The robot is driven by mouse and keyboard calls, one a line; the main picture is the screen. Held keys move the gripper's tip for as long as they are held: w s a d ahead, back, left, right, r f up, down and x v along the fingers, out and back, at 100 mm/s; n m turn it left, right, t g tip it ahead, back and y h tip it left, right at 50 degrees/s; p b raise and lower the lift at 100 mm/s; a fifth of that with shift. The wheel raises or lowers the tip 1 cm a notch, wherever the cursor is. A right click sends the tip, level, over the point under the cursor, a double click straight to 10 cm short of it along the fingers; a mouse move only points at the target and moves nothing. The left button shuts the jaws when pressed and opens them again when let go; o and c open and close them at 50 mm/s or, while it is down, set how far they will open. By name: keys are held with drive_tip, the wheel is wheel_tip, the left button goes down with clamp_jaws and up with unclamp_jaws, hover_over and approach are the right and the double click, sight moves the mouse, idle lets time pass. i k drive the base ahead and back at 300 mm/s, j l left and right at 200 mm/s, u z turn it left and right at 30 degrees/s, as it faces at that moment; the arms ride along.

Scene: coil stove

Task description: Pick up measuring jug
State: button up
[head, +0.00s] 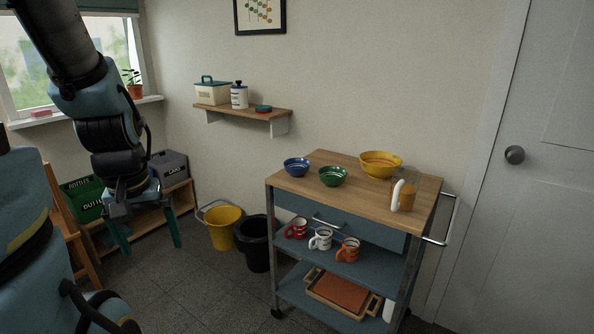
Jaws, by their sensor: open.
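What looks like the measuring jug (408,196) stands upright near the right front corner of the wooden trolley top (325,172). It is see-through, with an amber-brown part and a pale handle on its left side. My gripper (146,240) hangs at the left of the head view, pointing down, with its two teal fingers apart. It is empty and well away from the jug, left of the trolley.
A blue bowl (297,167), a green bowl (333,176) and a yellow bowl (380,164) share the trolley top. Mugs (320,238) stand on the shelf below. A yellow bucket (224,229) and a black bin (256,257) stand on the floor left of the trolley.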

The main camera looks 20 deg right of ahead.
sight(406, 180)
drive_tip(key=i+l+z, duration=0.15)
drive_tip(key=l, duration=0.3)
drive_tip(key=i+l+z, duration=0.15)
drive_tip(key=i+l, duration=0.25)
drive_tip(key=i+l+z, duration=0.2)
drive_tip(key=l, duration=0.25)
drive_tip(key=i, duration=0.1)
